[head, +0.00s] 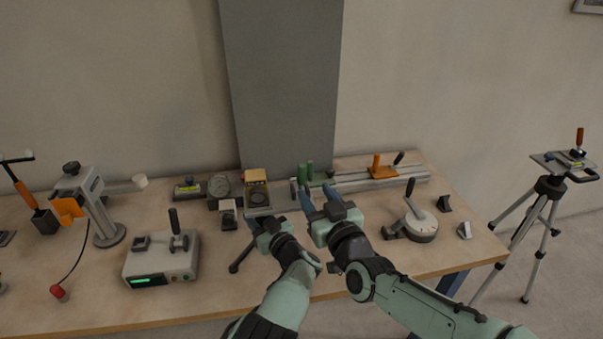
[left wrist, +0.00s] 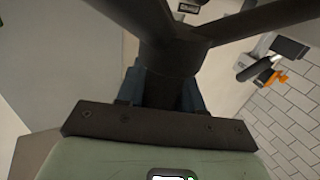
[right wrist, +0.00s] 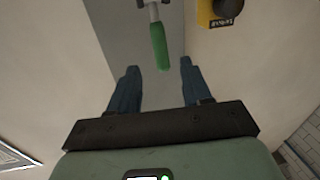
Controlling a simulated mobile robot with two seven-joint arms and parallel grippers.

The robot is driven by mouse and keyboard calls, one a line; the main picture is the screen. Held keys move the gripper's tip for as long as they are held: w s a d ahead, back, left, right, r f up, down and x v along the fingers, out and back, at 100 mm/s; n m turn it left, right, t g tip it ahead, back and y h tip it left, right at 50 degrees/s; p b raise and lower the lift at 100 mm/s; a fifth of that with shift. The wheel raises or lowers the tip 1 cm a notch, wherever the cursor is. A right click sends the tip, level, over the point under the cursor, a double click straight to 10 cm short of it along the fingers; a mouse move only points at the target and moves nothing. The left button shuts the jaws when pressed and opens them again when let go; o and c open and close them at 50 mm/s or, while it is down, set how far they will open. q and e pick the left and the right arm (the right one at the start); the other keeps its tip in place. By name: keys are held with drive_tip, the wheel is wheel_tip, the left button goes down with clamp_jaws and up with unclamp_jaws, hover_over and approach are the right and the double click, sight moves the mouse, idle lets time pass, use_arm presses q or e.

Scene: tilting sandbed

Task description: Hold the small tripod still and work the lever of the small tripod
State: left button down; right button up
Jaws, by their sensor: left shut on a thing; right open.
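The small tripod's dark leg (head: 240,262) shows on the table's front part in the head view. In the left wrist view its dark legs (left wrist: 177,48) spread from a central post. My left gripper (head: 264,228) is shut on this post, with a finger on each side of it. My right gripper (head: 318,199) is open to its right, fingers pointing away from me. A green-gripped lever (right wrist: 160,45) stands beyond and between its fingertips in the right wrist view, not held. I cannot tell whether it belongs to the small tripod, whose head is partly hidden.
A rail with an orange slider (head: 381,170) lies behind right. A round base with a black lever (head: 421,226) is at right, a grey box (head: 163,262) at left. A large tripod (head: 549,187) stands beyond the table.

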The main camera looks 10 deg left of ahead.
sight(304, 177)
drive_tip(key=x, duration=0.8)
drive_tip(key=shift+w+a+r, duration=0.1)
drive_tip(key=shift+w+a, duration=0.15)
drive_tip(key=shift+w, duration=0.05)
clamp_jaws()
